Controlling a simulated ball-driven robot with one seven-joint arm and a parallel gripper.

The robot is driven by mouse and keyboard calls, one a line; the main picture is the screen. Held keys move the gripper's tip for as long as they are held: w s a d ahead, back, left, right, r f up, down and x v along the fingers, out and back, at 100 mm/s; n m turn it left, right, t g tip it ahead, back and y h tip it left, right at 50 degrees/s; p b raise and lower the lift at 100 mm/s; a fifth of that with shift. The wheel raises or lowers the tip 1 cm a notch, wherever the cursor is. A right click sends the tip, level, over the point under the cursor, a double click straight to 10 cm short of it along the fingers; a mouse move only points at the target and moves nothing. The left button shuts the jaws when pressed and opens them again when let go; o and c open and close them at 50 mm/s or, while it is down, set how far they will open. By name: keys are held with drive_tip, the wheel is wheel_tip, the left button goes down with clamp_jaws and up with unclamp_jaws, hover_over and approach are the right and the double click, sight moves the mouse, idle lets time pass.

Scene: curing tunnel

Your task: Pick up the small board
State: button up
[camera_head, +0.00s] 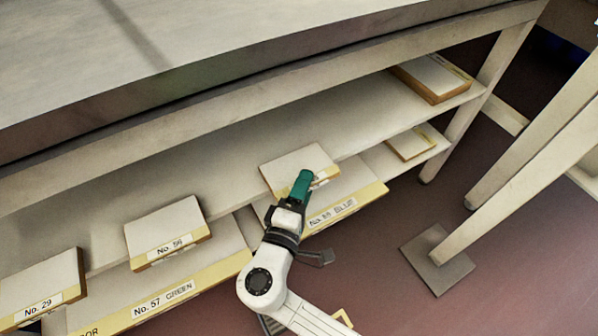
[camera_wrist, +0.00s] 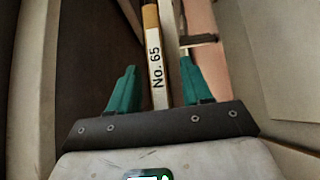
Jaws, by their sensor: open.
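A small pale board (camera_head: 292,163) with a yellowish edge lies flat at the front edge of the upper shelf, in the middle of the head view. My gripper (camera_head: 303,186) is at its front right part and hides part of its front edge and label. In the wrist view the board's narrow edge, labelled "No. 65" (camera_wrist: 157,55), stands between the two green fingers of my gripper (camera_wrist: 158,72). The fingers are apart, with a visible gap on each side of the board.
Boards "No. 56" (camera_head: 166,231) and "No. 29" (camera_head: 42,286) lie left on the same shelf; another board (camera_head: 432,77) lies far right. Larger labelled boards, "No. 57 GREEN" (camera_head: 162,296) among them, lie on the lower level. A table leg (camera_head: 520,160) stands right. The tabletop (camera_head: 220,50) overhangs the shelf.

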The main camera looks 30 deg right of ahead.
drive_tip(key=shift+w+d, duration=0.15)
drive_tip(key=shift+c, duration=0.5)
clamp_jaws()
drive_tip(key=shift+r, duration=0.1)
